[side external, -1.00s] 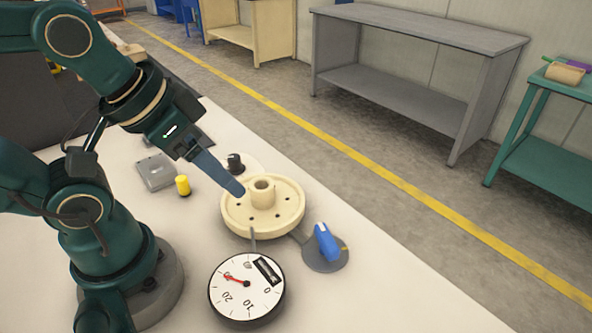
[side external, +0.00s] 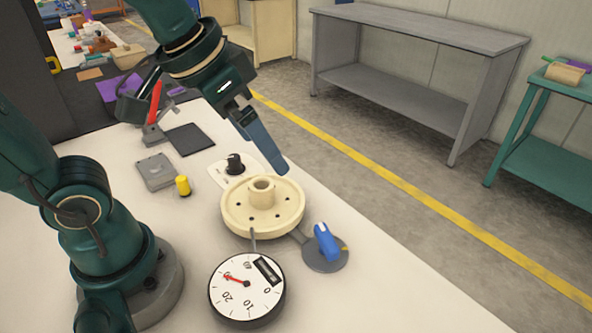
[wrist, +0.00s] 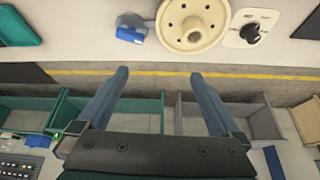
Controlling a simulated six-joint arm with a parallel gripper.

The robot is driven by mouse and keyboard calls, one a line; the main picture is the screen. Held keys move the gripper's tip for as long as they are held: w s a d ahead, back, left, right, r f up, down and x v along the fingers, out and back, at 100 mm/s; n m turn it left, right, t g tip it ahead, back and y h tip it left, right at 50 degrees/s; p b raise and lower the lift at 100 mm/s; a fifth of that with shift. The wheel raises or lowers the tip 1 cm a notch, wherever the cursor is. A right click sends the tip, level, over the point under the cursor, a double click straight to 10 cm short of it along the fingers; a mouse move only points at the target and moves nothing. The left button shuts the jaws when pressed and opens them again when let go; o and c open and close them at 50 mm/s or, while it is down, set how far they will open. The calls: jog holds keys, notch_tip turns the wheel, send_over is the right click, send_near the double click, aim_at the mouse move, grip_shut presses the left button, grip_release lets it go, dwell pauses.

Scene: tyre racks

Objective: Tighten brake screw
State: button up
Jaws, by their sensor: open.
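A cream brake drum (side external: 262,207) with a central hub and small holes lies on the white table; it also shows at the top of the wrist view (wrist: 192,24). A blue handle (side external: 326,242), which I take to be the brake screw, sits on a grey round base (side external: 326,260) at the drum's right; the wrist view shows the handle (wrist: 130,35) left of the drum. A round dial gauge (side external: 246,288) with a red needle lies in front of the drum. My gripper (side external: 283,168) is open and empty, above and behind the drum. Its two blue fingers stand apart in the wrist view (wrist: 160,72).
A black knob (side external: 235,163) on a white plate stands behind the drum. A yellow button (side external: 183,186), a grey box (side external: 156,171) and a red lever (side external: 155,104) stand farther left. The table's front right is clear.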

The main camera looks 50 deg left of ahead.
jog(key=w+d+f+m+g, duration=0.2)
jog(key=w+d+f, duration=0.2)
jog(key=w, duration=0.2)
jog(key=m+g, duration=0.1)
jog(key=g, duration=0.2)
send_over(327, 237)
notch_tip(327, 237, down, 8)
jog(key=shift+w+a+f, duration=0.1)
jog(key=shift+f, duration=0.05)
jog(key=shift+s+f, duration=0.2)
jog(key=shift+f, duration=2.6)
